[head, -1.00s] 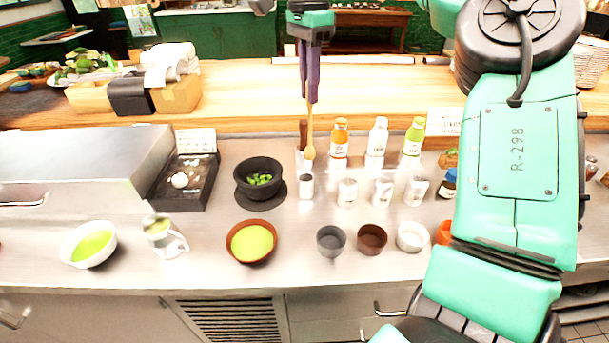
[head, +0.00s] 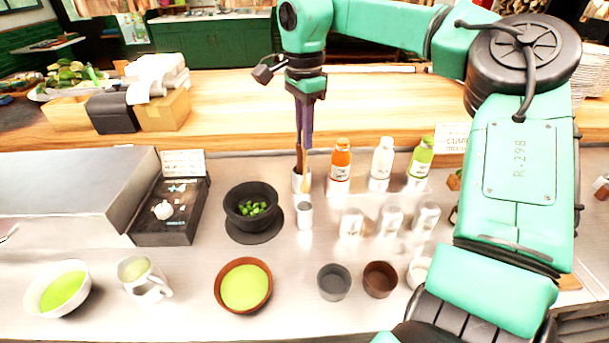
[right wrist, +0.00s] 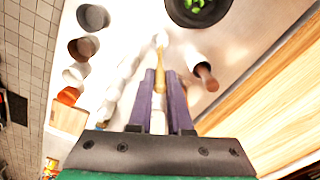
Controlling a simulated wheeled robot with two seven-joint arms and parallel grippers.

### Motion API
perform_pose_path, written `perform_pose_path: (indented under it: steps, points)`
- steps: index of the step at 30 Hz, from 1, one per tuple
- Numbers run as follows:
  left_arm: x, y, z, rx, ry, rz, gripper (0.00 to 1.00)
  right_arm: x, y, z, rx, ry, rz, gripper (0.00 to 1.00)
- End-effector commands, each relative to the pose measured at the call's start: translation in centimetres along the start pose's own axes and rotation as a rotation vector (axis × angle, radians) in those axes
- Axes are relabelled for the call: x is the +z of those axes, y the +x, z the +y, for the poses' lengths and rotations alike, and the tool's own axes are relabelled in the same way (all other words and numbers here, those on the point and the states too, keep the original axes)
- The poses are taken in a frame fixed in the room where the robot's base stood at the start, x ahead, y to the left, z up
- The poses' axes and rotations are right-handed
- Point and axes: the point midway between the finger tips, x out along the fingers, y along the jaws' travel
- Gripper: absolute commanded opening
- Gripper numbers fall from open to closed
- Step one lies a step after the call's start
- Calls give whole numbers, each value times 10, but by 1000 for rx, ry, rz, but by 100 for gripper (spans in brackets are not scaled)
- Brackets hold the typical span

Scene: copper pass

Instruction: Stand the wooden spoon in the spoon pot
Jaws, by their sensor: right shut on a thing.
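The wooden spoon (right wrist: 159,78) hangs roughly upright between the purple fingers of my right gripper (right wrist: 160,80), which is shut on it. In the head view my right gripper (head: 305,143) is above the pot area, and the spoon (head: 306,180) points down. The pale spoon pot (head: 296,183) stands at the back of the counter with a dark brown handle (head: 298,158) in it. In the right wrist view the pot (right wrist: 193,58) is right of the spoon. The head view shows the spoon overlapping the pot's right front; I cannot tell whether they touch. My left gripper is not visible.
Orange (head: 341,160), white (head: 382,160) and green (head: 421,160) bottles stand to the pot's right. Shakers (head: 304,216) stand in front. A black bowl (head: 250,200) is to the left. A wooden ledge (head: 240,100) lies behind.

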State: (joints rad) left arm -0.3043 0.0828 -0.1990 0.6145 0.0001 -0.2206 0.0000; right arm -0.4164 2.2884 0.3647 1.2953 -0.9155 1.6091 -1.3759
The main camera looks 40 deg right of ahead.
Motion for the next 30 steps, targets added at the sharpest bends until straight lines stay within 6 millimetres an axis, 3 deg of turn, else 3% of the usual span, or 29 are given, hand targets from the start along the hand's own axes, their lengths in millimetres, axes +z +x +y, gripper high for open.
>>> perform_pose_path:
  steps: [6, 18, 27, 28, 30]
  points:
    - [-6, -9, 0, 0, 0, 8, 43, 0, 45, 1, 3, -1, -1, 0]
    - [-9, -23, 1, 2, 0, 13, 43, 1, 105, 0, 2, 1, -1, 0]
    - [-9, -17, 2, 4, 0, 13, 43, 1, 110, 0, -1, 1, 0, 0]
    - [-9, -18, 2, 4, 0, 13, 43, 1, 110, 0, -1, 1, 0, 21]
    - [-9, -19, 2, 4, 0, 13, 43, 1, 109, 0, -1, 1, 0, 47]
